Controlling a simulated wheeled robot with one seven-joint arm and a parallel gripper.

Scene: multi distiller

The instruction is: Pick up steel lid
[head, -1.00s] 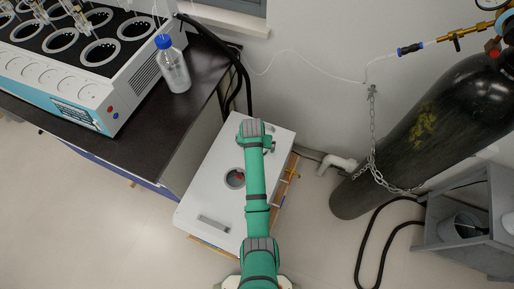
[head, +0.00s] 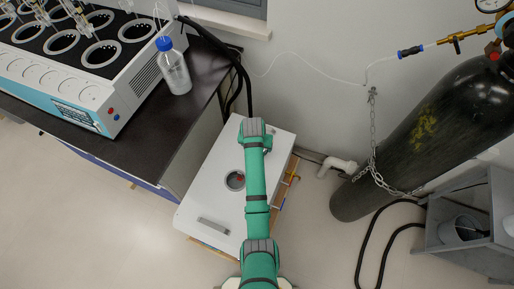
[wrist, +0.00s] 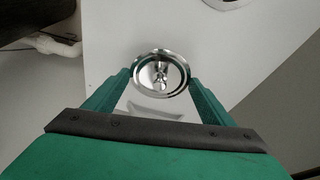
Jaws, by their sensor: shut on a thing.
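The steel lid (wrist: 160,66) is a shiny round disc with a small knob in the middle. It shows in the wrist view between the two green fingers of my gripper (wrist: 160,83). The fingertips touch it at its left and right sides, and my gripper is shut on it. The white box top (wrist: 105,58) lies beneath it; I cannot tell whether the lid touches that surface. In the head view my green arm hides most of the gripper and the lid, over the far right part of the white box (head: 212,160).
A dark bench (head: 195,95) with a blue-capped bottle (head: 174,70) stands left. A chained black gas cylinder (head: 400,150) stands right. A wall is behind.

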